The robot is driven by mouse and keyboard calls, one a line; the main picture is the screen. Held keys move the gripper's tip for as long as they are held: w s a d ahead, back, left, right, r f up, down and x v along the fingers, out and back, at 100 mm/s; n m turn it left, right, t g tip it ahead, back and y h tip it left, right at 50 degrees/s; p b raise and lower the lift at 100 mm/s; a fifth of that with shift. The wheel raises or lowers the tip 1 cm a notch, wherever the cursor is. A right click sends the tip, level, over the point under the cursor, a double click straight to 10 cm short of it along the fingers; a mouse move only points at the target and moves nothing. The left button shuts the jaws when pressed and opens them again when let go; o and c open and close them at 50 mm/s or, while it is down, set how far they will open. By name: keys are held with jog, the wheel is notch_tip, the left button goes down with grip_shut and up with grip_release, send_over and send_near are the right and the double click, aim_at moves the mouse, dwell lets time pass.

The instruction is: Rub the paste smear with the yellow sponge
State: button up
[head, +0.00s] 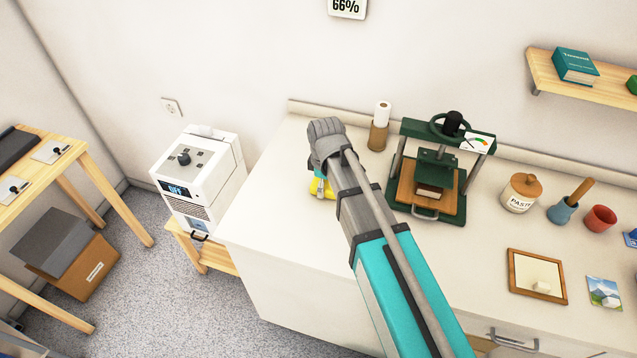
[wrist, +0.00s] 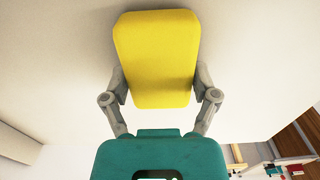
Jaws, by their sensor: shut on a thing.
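The yellow sponge (head: 321,189) shows in the head view at the left end of the white counter, partly hidden behind my arm. In the wrist view the sponge (wrist: 155,58) fills the upper middle. My gripper (wrist: 160,86) is shut on it, with one finger at each side. In the head view my gripper (head: 319,174) is mostly hidden by my wrist. I cannot tell whether the sponge touches the counter. I see no paste smear in either view; it may be hidden by the sponge or my arm.
Further right are a paste jar (head: 521,193), a blue mortar (head: 563,211), a red cup (head: 599,218) and a wooden frame (head: 513,276). A white machine (head: 205,178) stands left.

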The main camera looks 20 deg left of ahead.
jog(key=shift+d, duration=0.4)
jog(key=shift+d, duration=0.1)
jog(key=shift+w+d, duration=0.15)
jog(key=shift+d, duration=0.75)
jog(key=shift+w+d, duration=0.1)
jog(key=shift+d, duration=0.8)
jog(key=shift+r, duration=0.15)
notch_tip(320, 180, up, 6)
jog(key=p, duration=0.6)
jog(key=shift+r+p, duration=1.4)
jog(key=shift+p, duration=0.25)
jog(key=shift+a, duration=0.1)
